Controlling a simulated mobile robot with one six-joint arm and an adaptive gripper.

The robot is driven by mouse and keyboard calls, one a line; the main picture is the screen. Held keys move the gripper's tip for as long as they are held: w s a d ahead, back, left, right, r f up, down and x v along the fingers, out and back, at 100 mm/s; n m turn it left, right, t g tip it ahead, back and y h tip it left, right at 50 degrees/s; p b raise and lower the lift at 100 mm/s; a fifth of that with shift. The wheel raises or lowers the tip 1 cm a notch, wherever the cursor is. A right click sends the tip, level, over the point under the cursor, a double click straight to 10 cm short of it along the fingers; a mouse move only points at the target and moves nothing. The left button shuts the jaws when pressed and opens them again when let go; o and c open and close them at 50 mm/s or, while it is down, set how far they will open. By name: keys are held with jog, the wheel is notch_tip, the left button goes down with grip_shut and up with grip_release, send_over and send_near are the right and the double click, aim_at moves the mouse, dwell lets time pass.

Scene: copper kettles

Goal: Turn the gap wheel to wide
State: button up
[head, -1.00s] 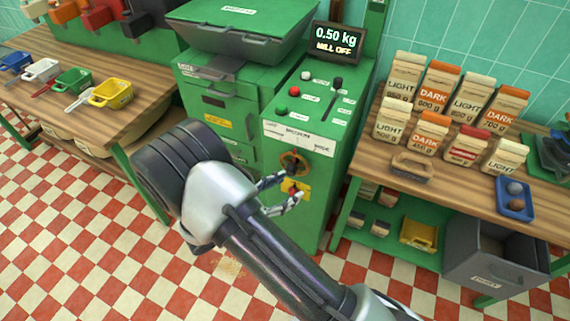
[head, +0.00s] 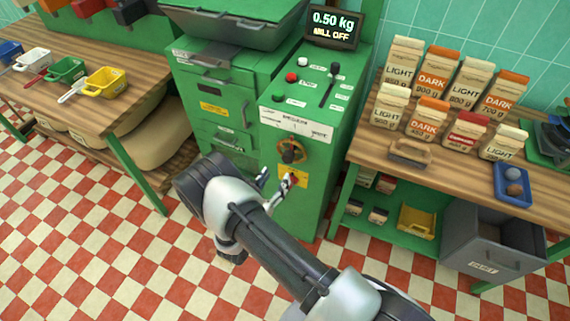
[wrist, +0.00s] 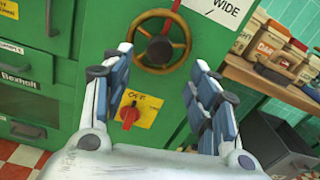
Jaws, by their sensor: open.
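The gap wheel (head: 291,151) is a brass ring with a dark hub on the front of the green mill (head: 308,205). It also shows in the wrist view (wrist: 185,58), upper middle. A white scale plate (head: 297,125) sits above it; WIDE is readable at its right end in the wrist view (wrist: 222,10).
A red switch on a yellow plate (wrist: 130,114) is below the wheel, between my fingers in the wrist view. A display (head: 334,24) reads 0.50 kg, MILL OFF. A right-hand table (head: 365,150) holds several bags. The left table (head: 110,105) holds coloured scoops.

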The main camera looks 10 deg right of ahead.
aim_at(286, 160)
jog(key=b+x, duration=0.1)
jog(key=x, duration=0.7)
jog(key=shift+w+b, duration=0.1)
jog(key=shift+b, duration=0.2)
grip_shut()
dwell(0.3)
